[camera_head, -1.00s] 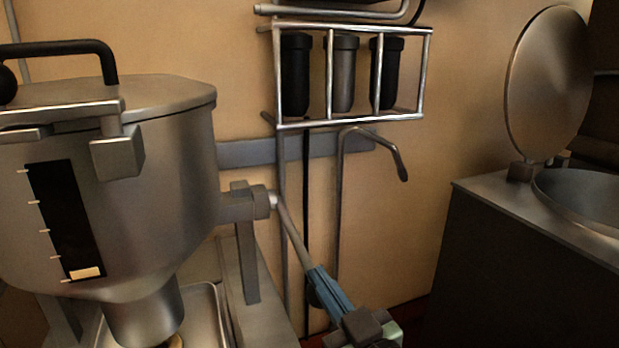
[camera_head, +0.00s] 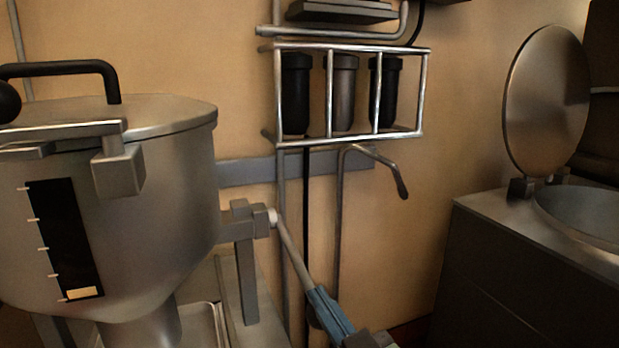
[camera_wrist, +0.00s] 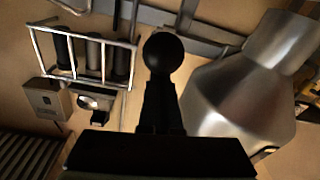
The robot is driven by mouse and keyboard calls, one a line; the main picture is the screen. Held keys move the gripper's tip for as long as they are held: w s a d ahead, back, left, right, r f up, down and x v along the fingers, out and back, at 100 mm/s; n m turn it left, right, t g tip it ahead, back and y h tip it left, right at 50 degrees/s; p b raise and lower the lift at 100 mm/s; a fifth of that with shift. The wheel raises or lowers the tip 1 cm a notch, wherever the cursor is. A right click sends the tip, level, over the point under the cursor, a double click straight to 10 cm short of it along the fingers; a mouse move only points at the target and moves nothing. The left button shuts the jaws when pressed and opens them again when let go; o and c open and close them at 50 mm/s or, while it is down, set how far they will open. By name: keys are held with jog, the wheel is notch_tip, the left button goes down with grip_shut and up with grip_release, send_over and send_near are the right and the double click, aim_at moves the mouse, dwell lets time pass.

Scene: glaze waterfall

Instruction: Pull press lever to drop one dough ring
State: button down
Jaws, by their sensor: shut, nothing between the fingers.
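The press (camera_head: 150,230) is a large metal hopper at the left of the head view, with a dark scale on its front. Its lever (camera_head: 292,247) is a thin pale rod sloping down right from a pivot on the hopper's side. My gripper (camera_head: 318,292) has blue fingers, shut and empty, in line with the rod's lower part. A dark rounded end (camera_head: 315,319) shows partly behind the fingers. In the wrist view, a black ball knob (camera_wrist: 163,52) is just beyond my dark fingers (camera_wrist: 161,88). I cannot tell whether they touch it. No dough ring is visible.
A metal rack with dark canisters (camera_head: 345,95) hangs on the wall, with a bent tap (camera_head: 375,160) below it. A cabinet (camera_head: 490,260) with a raised round lid (camera_head: 548,100) stands at the right. The wrist view shows the scene upside down.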

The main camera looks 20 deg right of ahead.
jog(key=shift+f, duration=0.65)
jog(key=r+p, duration=0.1)
jog(key=w+r+p, duration=0.1)
jog(key=r, duration=0.1)
jog(key=r+p, duration=0.1)
jog(key=r, duration=0.1)
jog(key=shift+w+a+r+p, duration=0.15)
jog(key=shift+a+p, duration=0.15)
jog(key=shift+a, duration=0.1)
jog(key=s+d+b, duration=0.1)
jog(key=s+b, duration=0.1)
jog(key=s, duration=0.8)
jog(key=shift+f, duration=0.25)
dwell(0.7)
